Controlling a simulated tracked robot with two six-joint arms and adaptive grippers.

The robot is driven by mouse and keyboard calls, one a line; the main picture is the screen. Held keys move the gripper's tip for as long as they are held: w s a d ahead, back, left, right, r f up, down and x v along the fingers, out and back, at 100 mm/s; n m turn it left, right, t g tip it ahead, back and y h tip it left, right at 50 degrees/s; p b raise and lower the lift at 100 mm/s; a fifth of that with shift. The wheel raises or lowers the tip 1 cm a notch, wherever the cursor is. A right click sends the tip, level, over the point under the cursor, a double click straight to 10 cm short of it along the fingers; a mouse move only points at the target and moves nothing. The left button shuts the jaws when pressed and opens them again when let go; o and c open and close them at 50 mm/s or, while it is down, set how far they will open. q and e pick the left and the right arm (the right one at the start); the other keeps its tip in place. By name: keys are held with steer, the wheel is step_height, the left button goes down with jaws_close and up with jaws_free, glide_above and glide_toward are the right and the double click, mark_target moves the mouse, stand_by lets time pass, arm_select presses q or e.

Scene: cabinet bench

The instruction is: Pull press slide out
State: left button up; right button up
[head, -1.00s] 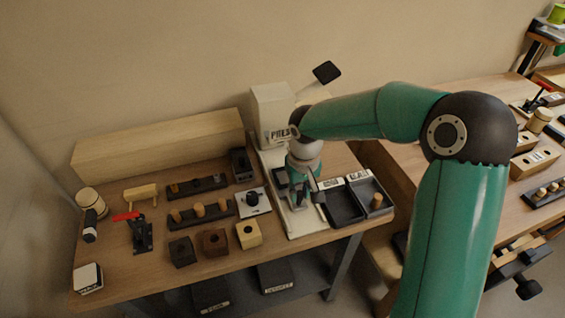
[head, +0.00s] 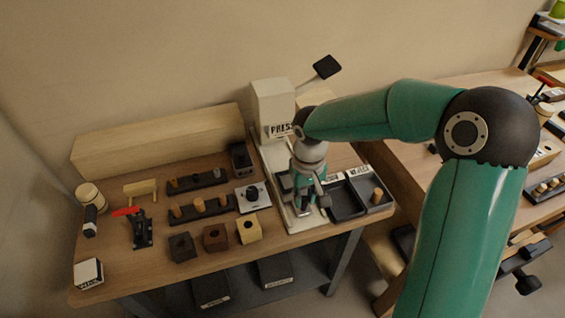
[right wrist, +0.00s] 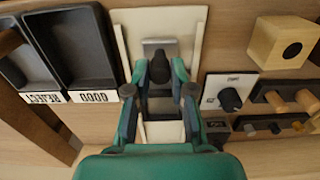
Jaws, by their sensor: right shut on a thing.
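The press (head: 271,105) is a cream column with a black-tipped lever, standing at the back right of the bench on a pale base plate (head: 292,222). My right gripper (head: 311,205) is low over the front of this plate. In the right wrist view, the press slide shows as a grey metal plate (right wrist: 155,46) with a black knob (right wrist: 160,67) standing on it. My right gripper's fingers (right wrist: 160,88) are on both sides of the knob and shut on it. The fingers partly hide the slide. My left gripper is not in view.
Two black trays, labelled GOOD (right wrist: 101,52) and REJECT (right wrist: 28,69), sit close beside the base plate. Wooden blocks (head: 248,229) and peg racks (head: 203,208) fill the bench to the left.

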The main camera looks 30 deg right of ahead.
steer(key=shift+s+a, duration=0.15)
steer(key=shift+s, duration=0.4)
steer(key=shift+s+a+b, duration=0.15)
steer(key=shift+s+b, duration=0.25)
steer(key=shift+s, duration=0.3)
steer(key=o, duration=0.8)
